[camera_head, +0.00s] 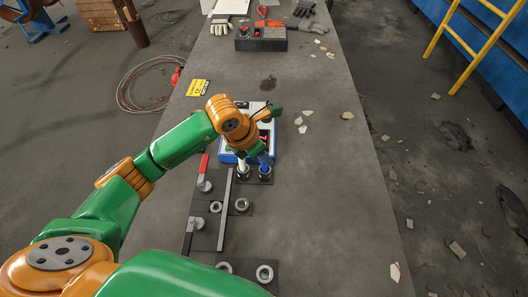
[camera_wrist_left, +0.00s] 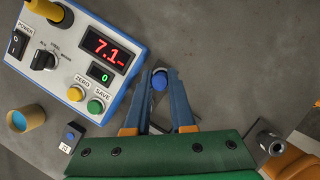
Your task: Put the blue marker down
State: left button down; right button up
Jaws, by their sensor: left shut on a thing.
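The blue marker (camera_wrist_left: 159,81) shows as a round blue end between the fingertips of my left gripper (camera_wrist_left: 165,78) in the left wrist view. My left gripper (camera_head: 258,153) is shut on it. In the head view the blue marker (camera_head: 264,160) is above or in the right one of two dark round holders (camera_head: 265,174); I cannot tell how deep it sits. A white upright thing (camera_head: 242,164) stands at the left holder (camera_head: 243,174). The marker's lower part is hidden. My right gripper is not in view.
A blue-and-white meter (camera_wrist_left: 85,60), reading 7.1, stands close beside the gripper. Metal parts and a red-handled tool (camera_head: 203,170) lie on dark plates in front. A black box (camera_head: 261,40) and gloves (camera_head: 304,8) are at the back. The table's right side is mostly clear.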

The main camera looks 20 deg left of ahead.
pick_arm(q)
jog(key=shift+f+b, duration=0.3)
jog(key=c, duration=0.8)
grip_release()
jog(key=shift+r, duration=0.15)
jog(key=shift+o, duration=0.2)
jog(key=shift+r, duration=0.45)
jog(key=b+v, duration=0.1)
jog(key=v, duration=1)
jog(key=shift+r, duration=0.2)
jog(key=shift+s+a, duration=0.15)
jog(key=shift+s, duration=0.05)
